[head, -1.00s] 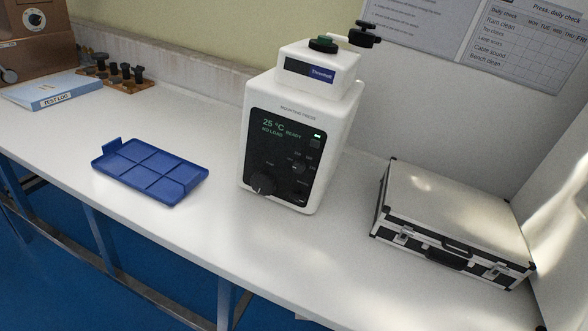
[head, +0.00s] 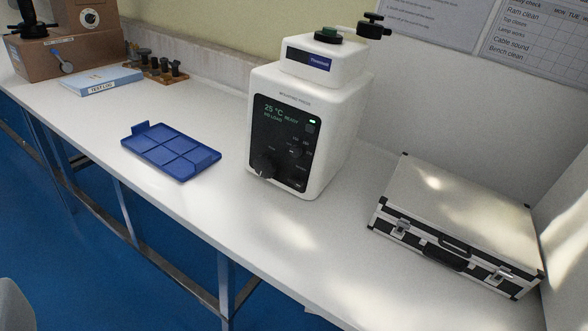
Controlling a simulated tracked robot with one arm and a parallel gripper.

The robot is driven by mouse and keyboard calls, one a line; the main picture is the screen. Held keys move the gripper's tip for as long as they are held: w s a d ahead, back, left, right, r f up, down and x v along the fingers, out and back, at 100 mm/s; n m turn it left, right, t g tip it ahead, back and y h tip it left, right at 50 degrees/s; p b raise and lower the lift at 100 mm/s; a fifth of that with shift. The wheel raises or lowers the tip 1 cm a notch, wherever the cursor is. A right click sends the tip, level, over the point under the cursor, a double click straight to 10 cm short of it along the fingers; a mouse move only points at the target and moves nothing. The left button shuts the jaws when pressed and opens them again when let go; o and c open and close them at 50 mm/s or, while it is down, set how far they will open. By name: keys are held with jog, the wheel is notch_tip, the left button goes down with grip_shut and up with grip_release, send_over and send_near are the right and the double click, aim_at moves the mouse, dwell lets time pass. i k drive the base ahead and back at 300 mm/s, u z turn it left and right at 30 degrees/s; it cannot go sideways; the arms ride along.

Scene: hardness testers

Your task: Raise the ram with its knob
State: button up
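The white mounting press (head: 340,120) stands upright on the bench in the middle of the head view. Its dark front panel (head: 281,140) reads 25 °C, READY and seemingly NO LOAD, with a green light at upper right. A large black knob (head: 264,166) sits low on the panel, with smaller controls beside it. I cannot tell which is the ram's knob, and no ram shows.
A blue divided tray (head: 171,150) lies left of the press. A silver case (head: 460,210) lies closed to its right. Further left are a blue test log (head: 100,82), a wooden rack (head: 155,68) with black-topped pieces and a brown machine (head: 60,45). The bench front is clear.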

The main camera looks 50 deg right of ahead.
aim_at(263, 165)
jog(key=z, duration=0.1)
jog(key=i, duration=1)
